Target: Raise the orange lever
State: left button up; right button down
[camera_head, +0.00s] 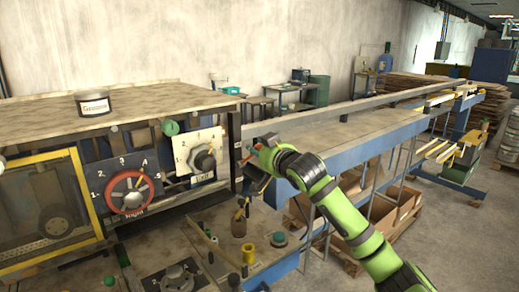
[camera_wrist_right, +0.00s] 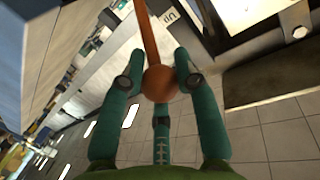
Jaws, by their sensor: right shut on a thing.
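The orange lever (camera_wrist_right: 147,32) shows in the right wrist view as a thin orange-brown rod ending in a round ball knob. In the head view my right gripper (camera_head: 256,163) is at the right end of the machine front, at the end of my green arm. There the lever is mostly hidden by the gripper, and its angle is hard to tell. My left gripper is in neither view.
A red dial (camera_head: 110,192) and a white panel with a black knob (camera_head: 205,160) are left of my gripper. A long blue-sided conveyor table (camera_head: 345,150) runs behind my arm. A yellow spool (camera_head: 249,254) sits below.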

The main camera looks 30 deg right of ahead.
jog(key=shift+d+r, duration=0.1)
jog(key=shift+r, duration=0.3)
jog(key=c, duration=1.1)
grip_release()
jog(key=shift+o, duration=1)
jog(key=shift+w+f, duration=0.1)
jog(key=shift+f, duration=0.1)
jog(key=s+a+r, duration=0.1)
jog(key=s, duration=1.1)
jog(key=shift+a+r, duration=0.25)
jog(key=shift+r, duration=0.05)
jog(key=shift+w, duration=0.1)
